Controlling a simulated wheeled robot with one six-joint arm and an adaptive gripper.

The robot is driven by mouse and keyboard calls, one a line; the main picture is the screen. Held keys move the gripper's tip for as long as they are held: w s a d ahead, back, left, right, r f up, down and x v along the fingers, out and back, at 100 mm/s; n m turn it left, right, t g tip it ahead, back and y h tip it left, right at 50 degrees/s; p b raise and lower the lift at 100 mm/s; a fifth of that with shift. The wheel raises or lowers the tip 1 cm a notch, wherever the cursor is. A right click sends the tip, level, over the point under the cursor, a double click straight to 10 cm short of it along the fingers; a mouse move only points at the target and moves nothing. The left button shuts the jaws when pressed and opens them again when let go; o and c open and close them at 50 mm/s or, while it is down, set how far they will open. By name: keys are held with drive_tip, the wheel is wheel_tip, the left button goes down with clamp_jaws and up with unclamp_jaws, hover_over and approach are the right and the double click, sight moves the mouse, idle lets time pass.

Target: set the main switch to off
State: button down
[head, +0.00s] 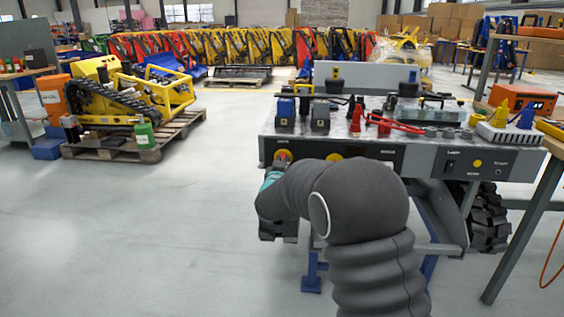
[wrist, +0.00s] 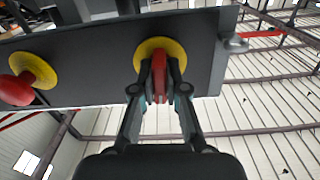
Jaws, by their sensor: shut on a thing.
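The main switch, a red handle on a yellow round plate (head: 283,154), sits at the left end of the dark front panel of the carrier. In the wrist view the red handle (wrist: 159,92) stands roughly upright in the picture in front of its yellow plate. My gripper (wrist: 160,78) has its two fingers closed on both sides of this handle. In the head view my arm reaches to the panel, and my gripper (head: 279,165) is partly hidden by its own wrist. Any position marks on the switch are too small or covered to read.
A red mushroom-shaped knob (wrist: 16,90) on a second yellow plate sits beside the switch on the same panel. The carrier top (head: 350,128) holds several tools and parts. A workbench leg (head: 522,235) stands at the right. The floor at the left (head: 130,230) is clear.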

drive_tip(key=shift+n, duration=0.4)
drive_tip(key=c, duration=1.2)
unclamp_jaws()
drive_tip(key=shift+s, duration=0.1)
drive_tip(key=s, duration=1.1)
drive_tip(key=shift+s+a, duration=0.25)
drive_tip(key=shift+s, duration=0.15)
